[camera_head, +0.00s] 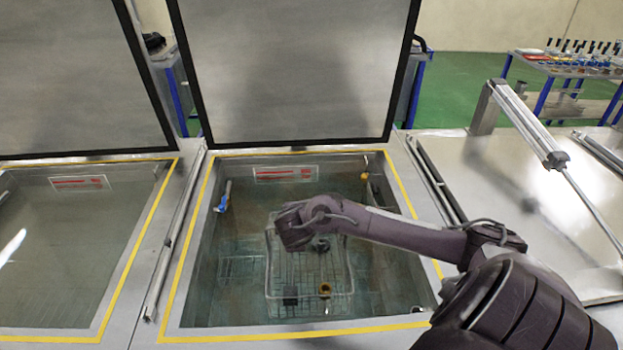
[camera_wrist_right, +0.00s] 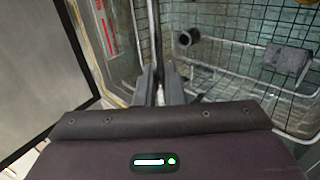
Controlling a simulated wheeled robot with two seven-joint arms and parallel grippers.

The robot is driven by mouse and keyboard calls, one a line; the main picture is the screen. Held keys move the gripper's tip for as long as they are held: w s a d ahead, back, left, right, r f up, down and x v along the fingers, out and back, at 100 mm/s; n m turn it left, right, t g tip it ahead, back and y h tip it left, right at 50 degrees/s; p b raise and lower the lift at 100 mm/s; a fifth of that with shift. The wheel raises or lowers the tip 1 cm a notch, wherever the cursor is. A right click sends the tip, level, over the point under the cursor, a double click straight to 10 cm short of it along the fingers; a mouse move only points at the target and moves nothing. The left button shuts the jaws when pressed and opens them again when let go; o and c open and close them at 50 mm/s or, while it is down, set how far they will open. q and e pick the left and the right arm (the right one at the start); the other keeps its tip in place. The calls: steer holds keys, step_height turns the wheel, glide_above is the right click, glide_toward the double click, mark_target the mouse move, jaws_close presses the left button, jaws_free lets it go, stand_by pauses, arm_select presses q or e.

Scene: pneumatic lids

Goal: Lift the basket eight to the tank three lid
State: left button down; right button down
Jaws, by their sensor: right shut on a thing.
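A wire basket (camera_head: 345,275) is inside the open middle tank, below its rim. It holds a dark block (camera_head: 290,295), a brass-coloured part (camera_head: 325,289) and a dark round part (camera_head: 320,245). The basket's wire mesh (camera_wrist_right: 245,50) also shows in the right wrist view. My right arm reaches in from the right over the tank. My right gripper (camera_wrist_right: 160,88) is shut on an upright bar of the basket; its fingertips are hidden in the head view. The middle lid (camera_head: 295,70) stands raised behind the tank. I cannot read any tank or basket number. My left gripper is out of view.
The left tank (camera_head: 60,250) is open with its lid (camera_head: 70,75) raised. On the right is a closed metal lid (camera_head: 540,200) with a pneumatic cylinder (camera_head: 525,125) above it. Yellow-edged rims border the tanks. A table with small parts (camera_head: 575,65) stands at the back right.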

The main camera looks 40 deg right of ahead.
step_height(320, 180, up, 12)
stand_by(1.1)
stand_by(4.0)
